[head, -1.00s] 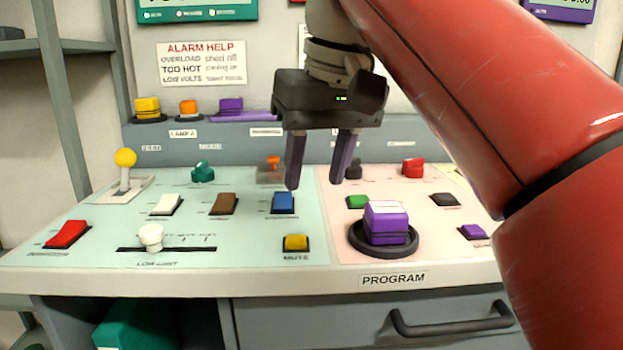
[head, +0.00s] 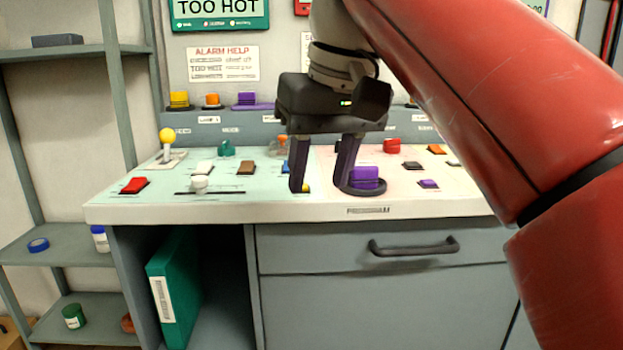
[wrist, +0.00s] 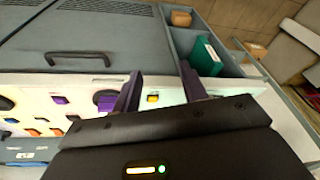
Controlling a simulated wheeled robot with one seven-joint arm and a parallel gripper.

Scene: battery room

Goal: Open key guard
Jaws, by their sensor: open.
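The key guard (head: 280,151), a small see-through box around an orange key (head: 282,139), stands at the back middle of the control panel (head: 128,207). It is small and faint in the head view, and one of my gripper's fingers stands close to its right in the picture. I cannot make it out in the wrist view. My gripper (head: 320,189) points down with its two dark purple fingers apart and nothing between them. It appears in front of the panel's middle, partly hiding the blue and yellow buttons. The fingers also show in the wrist view (wrist: 160,78).
A purple knob (head: 366,174) with a dark ring sits right of the fingers. A yellow-topped lever (head: 167,137) stands at the panel's left. Below are a drawer handle (head: 413,247) and an open bay with a green binder (head: 174,290). Shelves (head: 60,245) stand at left.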

